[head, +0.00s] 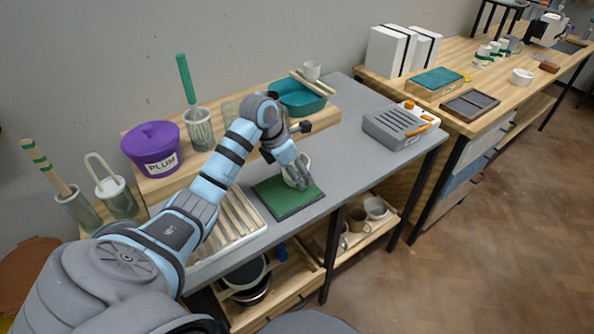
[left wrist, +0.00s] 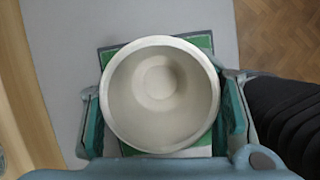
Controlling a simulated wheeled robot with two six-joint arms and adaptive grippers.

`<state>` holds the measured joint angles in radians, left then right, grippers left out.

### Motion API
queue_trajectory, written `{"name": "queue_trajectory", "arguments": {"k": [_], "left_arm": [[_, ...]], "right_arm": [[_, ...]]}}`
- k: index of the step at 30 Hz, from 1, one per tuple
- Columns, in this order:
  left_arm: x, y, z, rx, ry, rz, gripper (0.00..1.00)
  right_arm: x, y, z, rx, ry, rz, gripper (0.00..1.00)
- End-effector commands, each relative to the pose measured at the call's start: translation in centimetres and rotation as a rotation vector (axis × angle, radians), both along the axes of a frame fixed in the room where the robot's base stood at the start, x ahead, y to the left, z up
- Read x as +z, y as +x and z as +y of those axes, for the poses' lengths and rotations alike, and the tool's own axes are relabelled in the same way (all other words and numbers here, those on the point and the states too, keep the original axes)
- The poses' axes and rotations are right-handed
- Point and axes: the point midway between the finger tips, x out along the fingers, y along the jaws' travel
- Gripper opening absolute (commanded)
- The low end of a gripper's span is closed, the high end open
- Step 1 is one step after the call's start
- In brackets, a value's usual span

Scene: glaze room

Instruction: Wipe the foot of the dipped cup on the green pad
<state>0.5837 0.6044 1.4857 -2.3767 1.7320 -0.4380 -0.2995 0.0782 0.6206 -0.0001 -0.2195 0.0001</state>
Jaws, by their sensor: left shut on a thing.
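The cup (head: 289,171) is pale off-white and held at the green pad (head: 276,201), a flat green square with a dark edge on the grey table. My left gripper (head: 299,174) is shut on the cup over the pad. In the left wrist view the cup (left wrist: 158,128) shows from above, mouth up, between the two fingers (left wrist: 160,115), with the green pad (left wrist: 200,42) behind it. The cup's foot is hidden, so I cannot tell whether it touches the pad. My right gripper is in neither view.
A slatted rack (head: 236,222) lies left of the pad. A teal basin (head: 300,101) and a purple PLUM tub (head: 151,150) stand on the raised wooden shelf behind. A grey slotted box (head: 394,129) sits at the right. The table between pad and box is clear.

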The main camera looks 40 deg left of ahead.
Motion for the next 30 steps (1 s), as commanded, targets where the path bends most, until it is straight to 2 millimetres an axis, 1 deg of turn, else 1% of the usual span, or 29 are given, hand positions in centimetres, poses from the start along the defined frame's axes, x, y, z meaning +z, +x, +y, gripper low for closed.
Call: {"name": "queue_trajectory", "arguments": {"k": [8, 30], "left_arm": [[0.0, 0.0, 0.0, 0.000, 0.000, 0.000, 0.22], [-0.9, -0.1, 0.0, 0.000, 0.000, 0.000, 0.22]], "right_arm": [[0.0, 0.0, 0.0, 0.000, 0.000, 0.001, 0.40], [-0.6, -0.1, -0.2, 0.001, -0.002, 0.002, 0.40]]}}
